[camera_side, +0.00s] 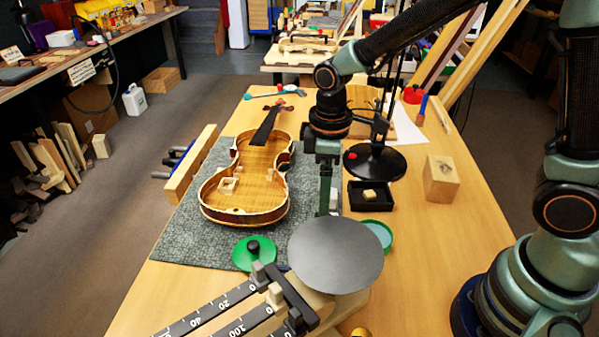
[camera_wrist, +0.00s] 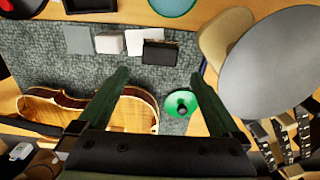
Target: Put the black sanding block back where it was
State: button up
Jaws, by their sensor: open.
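The black sanding block (camera_wrist: 160,54) lies on the grey-green mat (camera_wrist: 200,124) in the wrist view, close beside a white block (camera_wrist: 137,41); I cannot tell whether they touch. A beige block (camera_wrist: 109,43) and a flat grey square (camera_wrist: 78,40) lie farther left in the same row. My gripper (camera_wrist: 159,76) is open and empty, with its fingers apart on either side of the black block's line in the picture. In the side view my gripper (camera_side: 328,211) points down over the mat's right edge, behind the round grey pan. The black block cannot be made out there.
The scale's grey pan (camera_side: 335,255) stands close in front of my gripper. A green lid (camera_side: 254,252) and a violin body (camera_side: 250,178) lie on the mat. A black tray (camera_side: 371,204), a teal dish (camera_side: 380,233) and a lamp base (camera_side: 375,162) stand to the right.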

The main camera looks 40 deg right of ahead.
jog(key=s+d+r+m+t, duration=0.5)
jog(key=s+d+r+m, duration=0.2)
jog(key=r, duration=0.6)
jog(key=d+m, duration=0.2)
jog(key=d, duration=0.1)
jog(key=shift+r+t, duration=0.2)
jog(key=shift+t, duration=0.1)
jog(key=shift+r, duration=0.1)
jog(key=a+r+n+g, duration=0.4)
jog(key=r+n+g, duration=0.25)
jog(key=n, duration=0.25)
notch_tip(320, 180, down, 9)
jog(key=shift+s+d+t, duration=0.2)
jog(key=shift+s+t, duration=0.15)
jog(key=shift+t, duration=0.1)
jog(key=shift+r, duration=0.1)
